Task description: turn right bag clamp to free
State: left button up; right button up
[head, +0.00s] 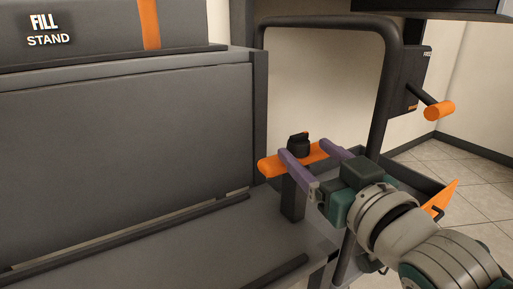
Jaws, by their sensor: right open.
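A dark box (400,82) is fixed to the black tube frame at the right, with a small white label near its top that seems to read FREE. A dark lever with an orange grip (439,110) sticks out of it, pointing down to the right. I take this to be the right bag clamp. My right gripper (303,149) is open, its two purple fingers apart. It is left of and below the lever, well apart from it. The fingers pass over an orange bar (270,167). My left gripper is not in view.
A black knob-like part (299,144) is at the orange bar, close to my right fingertips; contact is unclear. A dark post (293,200) stands below the bar. The black tube frame (380,100) rises between gripper and lever. The grey FILL STAND (120,160) fills the left.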

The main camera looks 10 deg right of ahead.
aim_at(304, 149)
jog(key=shift+w+a+b, duration=0.15)
jog(key=shift+w+b, duration=0.2)
jog(key=shift+w, duration=0.7)
jog(key=shift+w+a+b, duration=0.15)
jog(key=shift+w+b, duration=0.2)
jog(key=shift+w, duration=0.65)
jog(key=shift+c, duration=0.3)
grip_shut()
